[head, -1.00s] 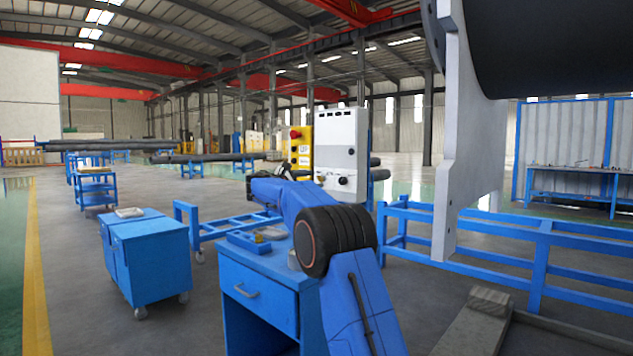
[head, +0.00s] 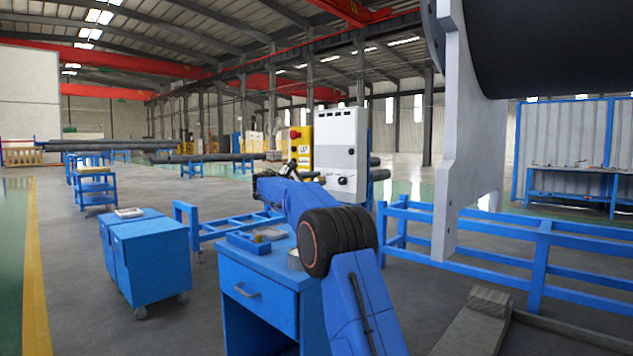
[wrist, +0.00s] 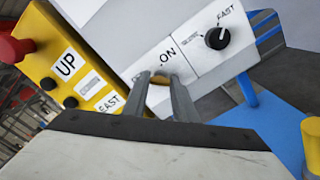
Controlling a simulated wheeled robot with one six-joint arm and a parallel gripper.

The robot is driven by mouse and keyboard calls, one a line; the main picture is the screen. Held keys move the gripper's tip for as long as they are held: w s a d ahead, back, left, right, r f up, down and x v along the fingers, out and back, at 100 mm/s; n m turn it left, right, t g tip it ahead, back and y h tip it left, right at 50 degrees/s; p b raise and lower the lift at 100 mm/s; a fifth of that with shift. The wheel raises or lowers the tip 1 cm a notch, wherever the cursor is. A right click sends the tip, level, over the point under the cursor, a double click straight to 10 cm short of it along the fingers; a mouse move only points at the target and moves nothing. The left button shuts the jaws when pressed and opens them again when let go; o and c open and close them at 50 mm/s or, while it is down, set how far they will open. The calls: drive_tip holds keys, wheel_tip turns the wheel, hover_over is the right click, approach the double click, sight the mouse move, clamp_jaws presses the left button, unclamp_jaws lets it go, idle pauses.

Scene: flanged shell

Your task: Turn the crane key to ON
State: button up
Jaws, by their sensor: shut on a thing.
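The crane key (wrist: 158,80) is a small brass-coloured piece on the pale control box (wrist: 200,45), just below-left of the printed word ON. My gripper (wrist: 160,84) is shut on it, with one grey finger on either side. The fingers hide most of the key, so I cannot tell which mark it points to. The box appears tilted in the wrist view. In the head view the white control box (head: 337,140) stands upright behind the blue cabinet, and my arm reaches to its lower left.
A black speed knob (wrist: 217,38) marked FAST sits right of the key. A yellow pendant (wrist: 70,65) with a red button (wrist: 12,48) is close on the left. A blue drawer cabinet (head: 258,290) stands below my arm. A large grey flange plate (head: 470,130) rises at right.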

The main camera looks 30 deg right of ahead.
drive_tip(key=m, duration=1.7)
drive_tip(key=shift+f, duration=0.15)
drive_tip(key=shift+m, duration=0.4)
idle(0.3)
drive_tip(key=o, duration=1)
drive_tip(key=shift+o, duration=0.2)
drive_tip(key=v, duration=1.7)
drive_tip(key=shift+a, duration=0.2)
